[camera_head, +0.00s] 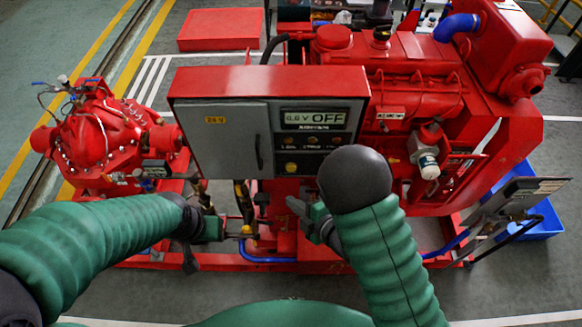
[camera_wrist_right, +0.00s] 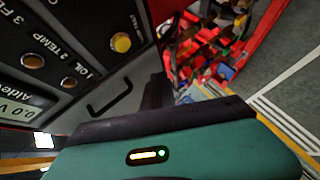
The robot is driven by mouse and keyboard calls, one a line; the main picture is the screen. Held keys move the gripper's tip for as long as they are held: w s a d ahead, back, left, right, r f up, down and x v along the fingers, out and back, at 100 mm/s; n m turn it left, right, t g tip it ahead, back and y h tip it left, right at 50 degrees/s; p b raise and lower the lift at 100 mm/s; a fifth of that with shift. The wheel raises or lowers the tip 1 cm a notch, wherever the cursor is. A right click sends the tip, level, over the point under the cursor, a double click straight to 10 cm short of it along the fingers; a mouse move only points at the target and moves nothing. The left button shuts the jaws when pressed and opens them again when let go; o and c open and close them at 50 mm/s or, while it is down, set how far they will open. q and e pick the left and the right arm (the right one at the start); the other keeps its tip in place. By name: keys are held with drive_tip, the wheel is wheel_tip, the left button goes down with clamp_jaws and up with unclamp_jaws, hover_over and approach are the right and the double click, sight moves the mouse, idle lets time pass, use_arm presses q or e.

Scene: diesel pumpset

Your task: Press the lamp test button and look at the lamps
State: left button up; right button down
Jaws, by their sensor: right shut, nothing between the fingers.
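A grey cabinet door (camera_head: 225,140) with a dark handle is left of the panel. The red engine (camera_head: 420,85) stands to the right and the red pump (camera_head: 100,140) to the left. Pipes and a blue hose (camera_head: 268,260) run below the panel.

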sight(291, 168)
drive_tip(key=w, duration=0.7)
drive_tip(key=shift+w, duration=0.3)
drive_tip(key=shift+w, duration=0.1)
idle(1.6)
drive_tip(key=shift+w+r, duration=0.1)
drive_tip(key=shift+w, duration=0.15)
drive_tip(key=shift+w, duration=0.45)
idle(0.8)
drive_tip(key=shift+s, duration=0.85)
drive_tip(key=shift+s, duration=0.1)
